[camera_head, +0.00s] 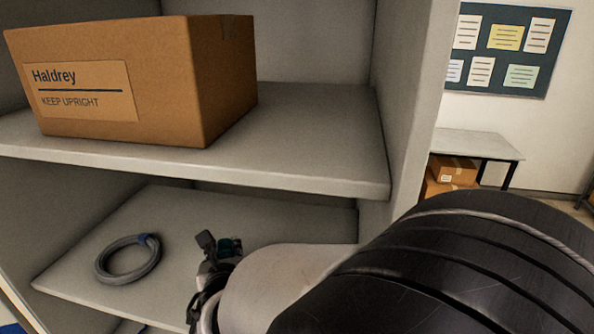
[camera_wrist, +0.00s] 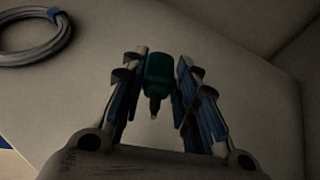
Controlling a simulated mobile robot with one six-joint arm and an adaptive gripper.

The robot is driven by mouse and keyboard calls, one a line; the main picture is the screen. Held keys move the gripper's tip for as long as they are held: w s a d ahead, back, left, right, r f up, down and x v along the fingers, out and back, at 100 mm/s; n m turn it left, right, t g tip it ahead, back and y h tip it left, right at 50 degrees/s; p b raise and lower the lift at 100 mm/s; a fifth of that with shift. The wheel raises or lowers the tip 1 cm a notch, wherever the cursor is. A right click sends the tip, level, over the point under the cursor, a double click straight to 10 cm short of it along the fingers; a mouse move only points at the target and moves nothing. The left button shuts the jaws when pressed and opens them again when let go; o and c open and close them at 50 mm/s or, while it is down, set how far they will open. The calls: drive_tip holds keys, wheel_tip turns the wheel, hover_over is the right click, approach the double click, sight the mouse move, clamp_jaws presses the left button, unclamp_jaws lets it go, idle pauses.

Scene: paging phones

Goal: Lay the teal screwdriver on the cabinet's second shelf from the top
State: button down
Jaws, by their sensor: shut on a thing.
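The teal screwdriver (camera_wrist: 158,70) is between the two fingers of my gripper (camera_wrist: 160,62) in the wrist view, its short dark tip pointing back toward the palm. In the head view my gripper (camera_head: 212,250) is inside the cabinet, over the lower of the two visible shelves (camera_head: 185,215), with a bit of the teal handle (camera_head: 232,245) showing beyond it. My arm hides part of that shelf. I cannot tell whether the screwdriver touches the shelf. The cabinet's top is out of view.
A coiled grey cable (camera_head: 128,260) with a blue tie lies left of my gripper on the same shelf. The upper shelf (camera_head: 300,150) holds a cardboard box (camera_head: 150,85). Its front edge overhangs near my arm. The cabinet's side wall (camera_head: 400,110) is on the right.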

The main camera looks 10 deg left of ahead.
drive_tip(key=shift+w+f, duration=0.1)
drive_tip(key=shift+f, duration=0.85)
wheel_tip(320, 180, down, 3)
drive_tip(key=shift+f+b, duration=0.1)
drive_tip(key=shift+b, duration=0.2)
drive_tip(key=shift+a+f, duration=0.1)
drive_tip(key=shift+f, duration=0.2)
drive_tip(key=c, duration=1.2)
unclamp_jaws()
drive_tip(key=shift+c, duration=0.2)
